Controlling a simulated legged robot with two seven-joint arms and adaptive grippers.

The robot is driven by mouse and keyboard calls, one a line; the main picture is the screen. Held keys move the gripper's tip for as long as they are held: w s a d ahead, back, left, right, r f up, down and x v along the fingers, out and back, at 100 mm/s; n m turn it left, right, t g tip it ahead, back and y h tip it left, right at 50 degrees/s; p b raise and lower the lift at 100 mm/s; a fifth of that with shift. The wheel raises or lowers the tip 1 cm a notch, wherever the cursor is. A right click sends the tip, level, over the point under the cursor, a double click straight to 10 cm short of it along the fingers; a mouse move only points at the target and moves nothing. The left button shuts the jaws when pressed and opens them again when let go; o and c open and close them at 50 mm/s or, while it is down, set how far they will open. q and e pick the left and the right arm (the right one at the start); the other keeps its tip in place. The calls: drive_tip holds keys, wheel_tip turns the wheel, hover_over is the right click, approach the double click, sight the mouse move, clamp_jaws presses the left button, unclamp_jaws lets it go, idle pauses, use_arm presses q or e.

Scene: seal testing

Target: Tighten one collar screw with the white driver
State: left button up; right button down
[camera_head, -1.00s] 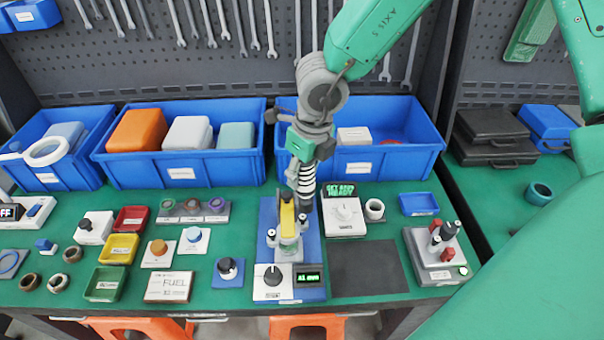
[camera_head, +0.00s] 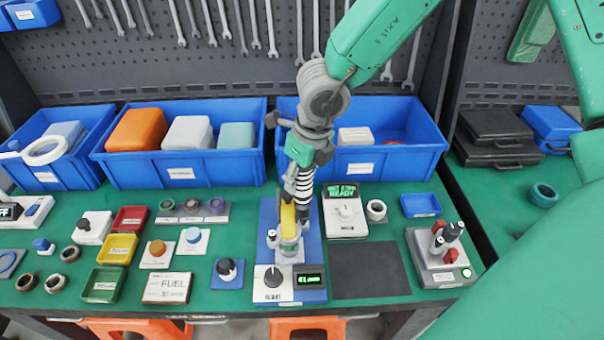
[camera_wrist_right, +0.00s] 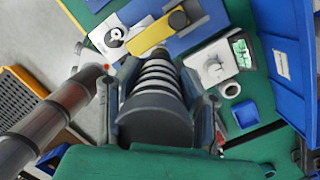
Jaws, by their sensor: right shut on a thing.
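My right gripper (camera_head: 303,172) is shut on a dark driver with white rings (camera_head: 305,185). In the wrist view the driver (camera_wrist_right: 158,85) sits between the two fingers of the gripper (camera_wrist_right: 165,110), its wide dark end towards the camera. In the head view it points down, slightly tilted, over the blue fixture plate (camera_head: 268,215). The driver's tip and the collar screws are too hidden or small to make out. My left gripper is not in view.
A white dial unit with a green display (camera_head: 344,215) stands right of the fixture. A black mat (camera_head: 368,270) and a grey block with red and dark parts (camera_head: 440,275) lie further right. Blue bins (camera_head: 180,168) line the back. Small trays (camera_head: 118,248) fill the left.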

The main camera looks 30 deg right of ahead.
drive_tip(key=shift+d+f, duration=0.15)
drive_tip(key=shift+d, duration=0.2)
drive_tip(key=shift+a, duration=0.1)
drive_tip(key=shift+a, duration=0.45)
drive_tip(key=shift+d+p, duration=0.3)
drive_tip(key=shift+p, duration=0.3)
idle(1.2)
drive_tip(key=shift+f+b, duration=0.75)
drive_tip(key=shift+f, duration=0.2)
idle(0.9)
drive_tip(key=shift+f+p, duration=0.45)
drive_tip(key=shift+p, duration=0.1)
idle(2.9)
